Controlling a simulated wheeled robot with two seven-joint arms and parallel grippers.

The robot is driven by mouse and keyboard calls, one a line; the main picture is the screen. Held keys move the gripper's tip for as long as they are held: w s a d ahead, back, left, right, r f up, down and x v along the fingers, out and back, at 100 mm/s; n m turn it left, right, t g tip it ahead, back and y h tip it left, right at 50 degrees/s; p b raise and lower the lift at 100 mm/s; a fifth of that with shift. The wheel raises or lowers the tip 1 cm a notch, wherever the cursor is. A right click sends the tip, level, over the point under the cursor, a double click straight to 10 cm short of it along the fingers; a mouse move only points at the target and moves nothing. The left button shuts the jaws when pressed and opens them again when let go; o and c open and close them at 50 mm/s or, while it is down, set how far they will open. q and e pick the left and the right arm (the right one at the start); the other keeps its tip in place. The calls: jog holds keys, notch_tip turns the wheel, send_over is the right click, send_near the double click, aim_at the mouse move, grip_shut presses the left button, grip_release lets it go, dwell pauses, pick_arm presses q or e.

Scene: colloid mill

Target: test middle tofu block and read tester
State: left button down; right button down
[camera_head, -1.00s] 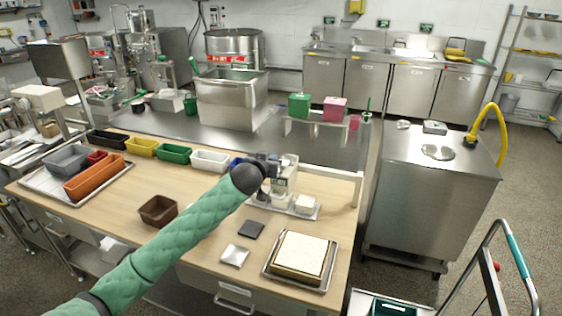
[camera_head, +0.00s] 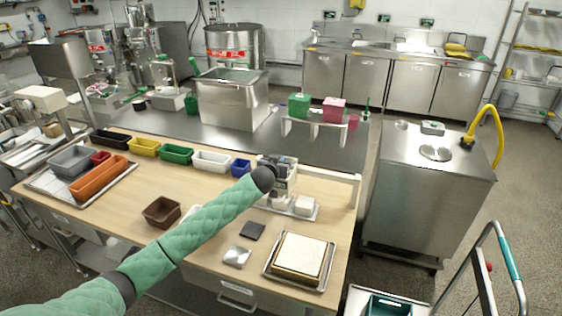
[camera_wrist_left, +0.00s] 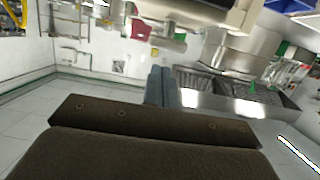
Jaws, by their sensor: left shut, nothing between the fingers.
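White tofu blocks stand on a small metal tray (camera_head: 312,216) near the back right of the wooden table. The right tofu block (camera_head: 304,204) is clear, and the middle tofu block (camera_head: 281,202) sits beside it. The left end of the tray is partly behind my arm. A pale upright device, probably the tester (camera_head: 291,183), stands just behind the blocks; no reading can be made out. My left gripper (camera_head: 285,160) is at the top of this device, above the blocks; contact cannot be told. In the left wrist view its grey fingers (camera_wrist_left: 161,72) are together and empty. My right gripper is out of view.
A large white slab in a tray (camera_head: 269,272) lies at the front right. A dark square (camera_head: 252,230), a silver square (camera_head: 237,256) and a brown bin (camera_head: 161,212) are nearby. Coloured bins (camera_head: 176,154) line the back edge. A raised shelf (camera_head: 330,125) stands behind.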

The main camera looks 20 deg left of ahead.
pick_arm(q)
jog(key=shift+f, duration=0.8)
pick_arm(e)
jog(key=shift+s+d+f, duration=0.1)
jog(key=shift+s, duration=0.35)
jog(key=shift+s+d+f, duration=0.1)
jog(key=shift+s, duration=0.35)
pick_arm(q)
jog(key=shift+f, duration=0.2)
jog(key=shift+f+b, duration=0.6)
jog(key=shift+f, duration=0.05)
jog(key=shift+s+f, duration=0.1)
jog(key=shift+f, duration=0.1)
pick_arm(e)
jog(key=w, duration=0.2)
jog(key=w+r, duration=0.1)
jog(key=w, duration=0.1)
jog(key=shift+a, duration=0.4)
pick_arm(q)
jog(key=shift+f, duration=0.1)
